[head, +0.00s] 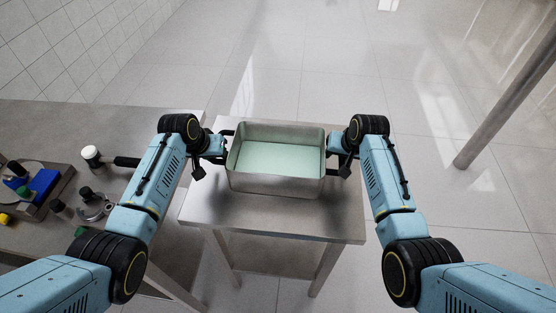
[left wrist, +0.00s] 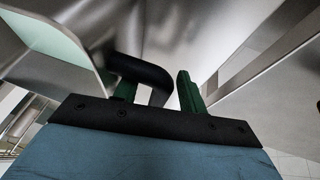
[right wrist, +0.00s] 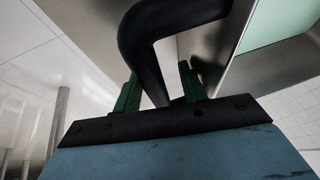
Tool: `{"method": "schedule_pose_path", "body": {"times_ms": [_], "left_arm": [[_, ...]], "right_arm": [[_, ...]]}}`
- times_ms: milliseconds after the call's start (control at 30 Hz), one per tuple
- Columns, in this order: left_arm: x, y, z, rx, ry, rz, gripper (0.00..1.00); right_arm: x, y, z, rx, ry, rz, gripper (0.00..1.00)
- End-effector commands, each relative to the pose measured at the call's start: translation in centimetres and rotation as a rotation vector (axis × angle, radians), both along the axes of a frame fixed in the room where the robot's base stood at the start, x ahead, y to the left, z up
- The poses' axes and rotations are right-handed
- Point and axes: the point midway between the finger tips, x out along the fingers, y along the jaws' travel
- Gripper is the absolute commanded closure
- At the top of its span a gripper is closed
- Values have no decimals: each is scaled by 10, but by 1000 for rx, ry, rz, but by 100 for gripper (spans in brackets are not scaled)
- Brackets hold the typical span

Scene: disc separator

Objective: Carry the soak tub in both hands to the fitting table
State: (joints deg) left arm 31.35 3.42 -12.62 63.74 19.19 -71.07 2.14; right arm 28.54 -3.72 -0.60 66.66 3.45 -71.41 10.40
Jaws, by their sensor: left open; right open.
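The soak tub (head: 275,187) is a rectangular metal tub with pale green liquid or lining inside. It stands on a small metal table (head: 345,225). My left gripper (head: 222,147) is open at the tub's left side; in the left wrist view its green fingers (left wrist: 158,92) stand apart with the black handle (left wrist: 150,72) reaching between them. My right gripper (head: 333,150) is open at the tub's right side; in the right wrist view its fingers (right wrist: 158,88) stand on either side of the other black handle (right wrist: 142,50). I cannot tell which table is the fitting table.
A larger grey bench (head: 150,120) stands at the left. It holds a blue item in a tray (head: 42,183), a hammer-like tool (head: 125,162), a metal ring part (head: 95,208) and small bottles. A metal post (head: 490,125) rises at the right. Tiled floor beyond is clear.

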Motion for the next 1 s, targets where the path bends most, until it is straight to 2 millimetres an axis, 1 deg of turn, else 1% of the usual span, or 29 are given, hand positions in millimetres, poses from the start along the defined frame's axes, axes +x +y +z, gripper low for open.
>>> {"method": "schedule_pose_path", "body": {"times_ms": [333,600,667,1000], "left_arm": [[0,-1,-2,0,1,-1,59],[0,-1,-2,0,1,-1,94],[0,-1,-2,0,1,-1,100],[0,0,-2,0,1,0,100]], "right_arm": [[1,0,-1,0,0,0,59],[1,0,-2,0,0,0,94],[1,0,-2,0,0,0,100],[1,0,-2,0,1,0,100]]}}
